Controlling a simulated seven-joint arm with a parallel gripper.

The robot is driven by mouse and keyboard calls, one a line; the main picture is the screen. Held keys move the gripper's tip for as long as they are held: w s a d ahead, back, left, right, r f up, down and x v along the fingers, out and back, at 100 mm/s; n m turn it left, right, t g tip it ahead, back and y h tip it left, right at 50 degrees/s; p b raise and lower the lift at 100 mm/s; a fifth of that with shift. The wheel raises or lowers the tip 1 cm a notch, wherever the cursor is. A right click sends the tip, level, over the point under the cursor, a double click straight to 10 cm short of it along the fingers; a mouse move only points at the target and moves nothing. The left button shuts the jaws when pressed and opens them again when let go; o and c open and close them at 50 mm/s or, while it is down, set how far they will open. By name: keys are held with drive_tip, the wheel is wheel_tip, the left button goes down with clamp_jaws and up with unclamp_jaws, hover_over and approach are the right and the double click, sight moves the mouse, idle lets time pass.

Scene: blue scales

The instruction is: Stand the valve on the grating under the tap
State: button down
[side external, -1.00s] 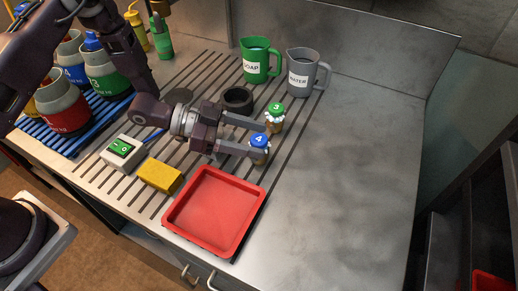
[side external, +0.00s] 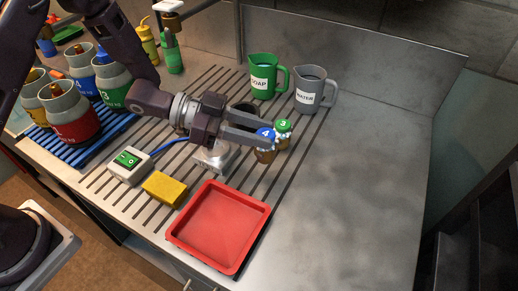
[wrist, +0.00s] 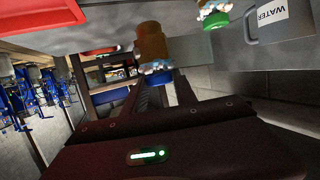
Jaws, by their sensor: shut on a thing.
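My gripper (side external: 267,139) is shut on a small valve (side external: 265,155) with a blue cap marked 4 and a brass-coloured body. The valve is upright between the fingertips, above the counter. In the wrist view its brass body (wrist: 152,42) shows beyond the fingers, blue cap lowest in the picture. A second valve (side external: 283,134) with a green cap marked 3 stands just behind it; in the side view the two overlap. The tap (side external: 171,18) is at the top left, partly cut off. Slotted steel (side external: 120,205) runs across the counter; my arm hides part of it.
A red tray (side external: 218,230), yellow sponge (side external: 165,189) and white switch box (side external: 129,165) are in front. A metal stand (side external: 212,160) sits under my gripper. Green SOAP (side external: 262,80) and grey WATER (side external: 311,92) jugs are behind. Bottles stand on a blue rack (side external: 85,143). The right counter is clear.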

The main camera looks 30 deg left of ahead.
wheel_tip(320, 180, up, 3)
drive_tip(key=shift+r, duration=0.2)
drive_tip(key=w+a+f+n+t+y, duration=0.1)
drive_tip(key=w+a+n+t+y, duration=0.25)
drive_tip(key=a, duration=0.65)
drive_tip(key=w+a+n+t+y, duration=0.25)
drive_tip(key=a+n+y, duration=0.25)
drive_tip(key=a, duration=0.6)
drive_tip(key=w+a+f+n+t+y, duration=0.1)
drive_tip(key=w+a+n+t+y, duration=0.3)
drive_tip(key=a, duration=0.6)
drive_tip(key=shift+n+g+y, duration=0.45)
drive_tip(key=shift+g, duration=0.15)
wheel_tip(320, 180, down, 8)
drive_tip(key=shift+s+a+r, duration=0.1)
drive_tip(key=shift+a+r, duration=0.05)
drive_tip(key=shift+r, duration=0.1)
drive_tip(key=shift+f, duration=0.1)
drive_tip(key=shift+f, duration=0.1)
drive_tip(key=c, duration=1)
unclamp_jaws()
